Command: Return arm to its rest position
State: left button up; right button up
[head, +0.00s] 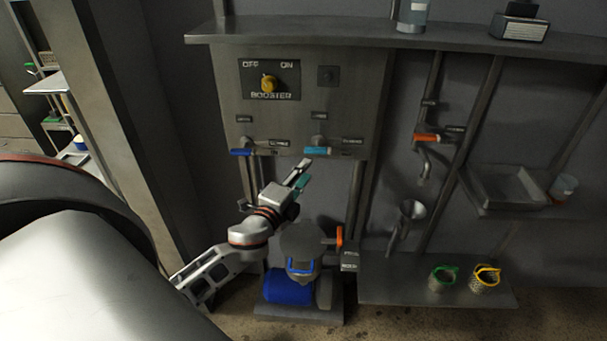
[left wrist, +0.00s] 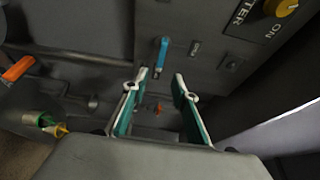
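My left gripper (head: 300,172) is raised in front of the wall panel (head: 345,85), just below the light-blue valve handle (head: 316,150). In the left wrist view my left gripper (left wrist: 163,76) has its two teal-padded fingers spread apart, with nothing between them. The light-blue handle (left wrist: 163,54) shows past the fingertips there; whether they touch it I cannot tell, but they are not closed on it. My left arm comes in from the lower left in the head view. My right gripper is in neither view.
The panel carries a yellow booster knob (head: 268,84) and a dark-blue handle (head: 243,152). A blue pump (head: 290,288) stands below my arm. An orange-handled tap (head: 427,137), a funnel (head: 408,212) and a sink (head: 508,188) are to the right. A shelf (head: 450,40) juts out above.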

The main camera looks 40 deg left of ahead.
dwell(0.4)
pick_arm(q)
jog(key=s+d+f+n+g+h, duration=0.1)
jog(key=s+d+f+n+g, duration=0.1)
jog(key=s+d+f+n, duration=0.2)
jog(key=s+d+f+n+g+h, duration=0.2)
jog(key=s+d+f, duration=0.5)
jog(key=s+f, duration=0.4)
jog(key=s+d+f+n+g+h, duration=0.1)
jog(key=s+d+f+n+g, duration=0.2)
jog(key=f, duration=1)
jog(key=s+d+n, duration=0.3)
jog(key=s, duration=0.2)
jog(key=shift+s+d+h, duration=0.35)
jog(key=shift+h, duration=0.05)
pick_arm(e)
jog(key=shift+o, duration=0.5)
